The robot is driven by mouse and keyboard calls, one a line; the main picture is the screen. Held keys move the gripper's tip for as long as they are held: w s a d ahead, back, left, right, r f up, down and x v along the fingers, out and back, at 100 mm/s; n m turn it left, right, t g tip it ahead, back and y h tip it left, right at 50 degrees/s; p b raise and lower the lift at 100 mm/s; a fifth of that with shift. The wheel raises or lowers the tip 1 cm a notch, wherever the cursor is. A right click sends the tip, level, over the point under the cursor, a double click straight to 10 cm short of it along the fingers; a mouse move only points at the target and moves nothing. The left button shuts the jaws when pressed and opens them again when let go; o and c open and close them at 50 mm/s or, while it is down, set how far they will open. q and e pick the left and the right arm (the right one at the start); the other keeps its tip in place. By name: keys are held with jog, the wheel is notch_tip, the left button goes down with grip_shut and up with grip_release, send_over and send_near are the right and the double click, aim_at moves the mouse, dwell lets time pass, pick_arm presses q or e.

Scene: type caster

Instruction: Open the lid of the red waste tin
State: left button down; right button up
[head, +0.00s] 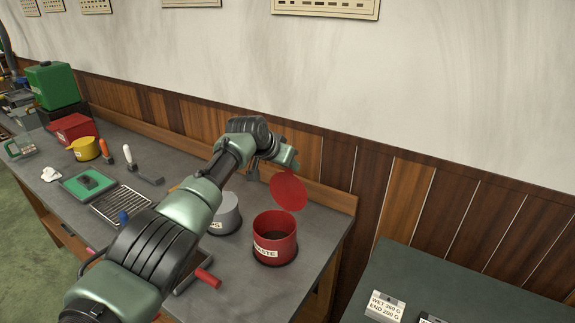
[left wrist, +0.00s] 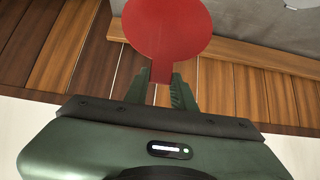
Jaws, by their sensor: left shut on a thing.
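The red waste tin (head: 275,246) stands on the grey bench near its right end, with a white label on its front. Its mouth is uncovered and its inside looks dark. Its round red lid (head: 289,190) stands steeply tilted above the tin's back rim. I cannot tell whether the lid touches the rim. My left gripper (head: 288,167) is at the lid's upper edge, above and behind the tin. In the left wrist view, the gripper (left wrist: 161,82) is shut on a narrow red tab of the lid (left wrist: 167,28). My right gripper is out of view.
A grey tin (head: 226,214) stands just left of the waste tin, partly behind my arm. A red-handled tool (head: 207,278) lies in front. The wood-panelled wall (head: 330,163) is close behind. A lower dark table (head: 470,285) with labelled blocks is at right.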

pick_arm(q)
jog(key=shift+w+d+r, duration=0.1)
dwell(0.4)
jog(key=c, duration=1.2)
grip_release()
jog(key=shift+o, duration=0.2)
jog(key=b+v, duration=0.2)
jog(key=v, duration=0.6)
